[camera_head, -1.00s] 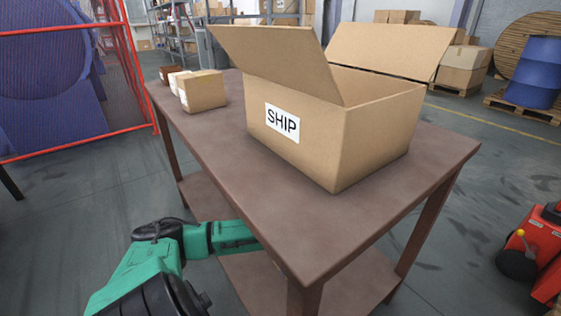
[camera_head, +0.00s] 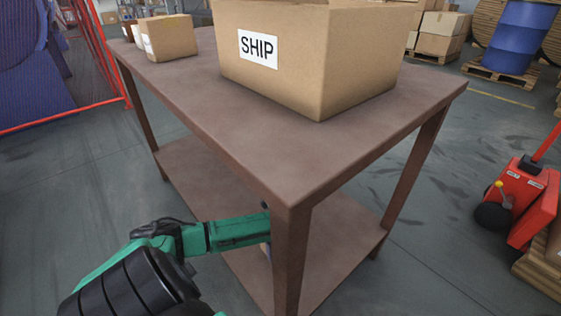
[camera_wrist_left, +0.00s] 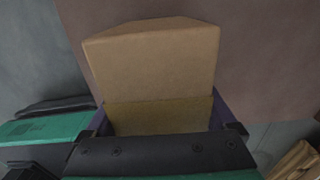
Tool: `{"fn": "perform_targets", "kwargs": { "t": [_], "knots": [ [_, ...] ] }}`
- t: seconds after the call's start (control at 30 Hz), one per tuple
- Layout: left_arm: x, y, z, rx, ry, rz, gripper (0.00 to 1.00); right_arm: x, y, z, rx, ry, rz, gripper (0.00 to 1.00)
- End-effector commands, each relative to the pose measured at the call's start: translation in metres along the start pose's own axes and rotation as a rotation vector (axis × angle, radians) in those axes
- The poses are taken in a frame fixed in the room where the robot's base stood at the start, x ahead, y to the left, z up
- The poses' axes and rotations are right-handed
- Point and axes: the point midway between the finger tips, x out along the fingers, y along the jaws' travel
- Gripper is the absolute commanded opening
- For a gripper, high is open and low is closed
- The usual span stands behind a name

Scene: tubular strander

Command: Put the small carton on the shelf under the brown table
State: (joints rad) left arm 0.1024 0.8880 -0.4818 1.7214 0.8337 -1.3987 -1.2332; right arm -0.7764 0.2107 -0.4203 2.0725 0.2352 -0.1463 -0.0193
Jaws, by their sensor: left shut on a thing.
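The small carton (camera_wrist_left: 152,62) is a plain tan box in the left wrist view, between the fingers of my left gripper (camera_wrist_left: 163,118), which is shut on it. Beyond it lies a brown surface (camera_wrist_left: 265,50), with grey floor to the left. In the head view the brown table (camera_head: 200,100) has a lower shelf (camera_head: 345,240) between its legs. My left arm reaches in from the left under the tabletop. Its gripper and the carton are mostly hidden behind the front table leg (camera_head: 290,260). I cannot tell whether the carton touches the shelf. My right gripper is not in view.
A large carton marked SHIP (camera_head: 310,55) and a smaller tan carton (camera_head: 168,37) stand on the tabletop. The visible shelf area right of the front leg is clear. A red wheeled machine (camera_head: 522,205) stands on the floor at the right.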

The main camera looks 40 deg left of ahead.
Motion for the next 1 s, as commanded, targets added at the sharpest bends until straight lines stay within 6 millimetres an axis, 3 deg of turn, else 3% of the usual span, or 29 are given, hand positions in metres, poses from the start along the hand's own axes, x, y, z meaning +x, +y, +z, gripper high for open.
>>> {"fn": "perform_targets", "kwargs": {
  "t": [0.03,0.13,0.43,0.47,0.5,0.77,1.0],
  "knots": [
    [0.015,0.000,0.000,-0.001,0.000,0.000,0.00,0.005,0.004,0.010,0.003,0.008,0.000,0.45],
    [0.032,0.000,0.000,-0.002,0.000,0.000,0.00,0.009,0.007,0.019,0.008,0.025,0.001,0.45],
    [0.031,0.000,0.000,-0.001,-0.001,0.000,0.00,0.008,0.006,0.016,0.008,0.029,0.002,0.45],
    [0.032,0.000,0.000,-0.001,0.000,0.001,0.93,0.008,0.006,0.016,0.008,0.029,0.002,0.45],
    [0.032,0.000,0.000,-0.001,0.000,0.001,1.00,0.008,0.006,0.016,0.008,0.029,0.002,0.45],
    [0.030,0.000,0.000,-0.001,0.000,0.001,1.00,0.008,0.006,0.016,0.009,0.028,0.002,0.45],
    [-0.006,0.000,0.000,0.001,-0.001,0.000,1.00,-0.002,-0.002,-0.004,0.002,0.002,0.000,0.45]
  ]
}}
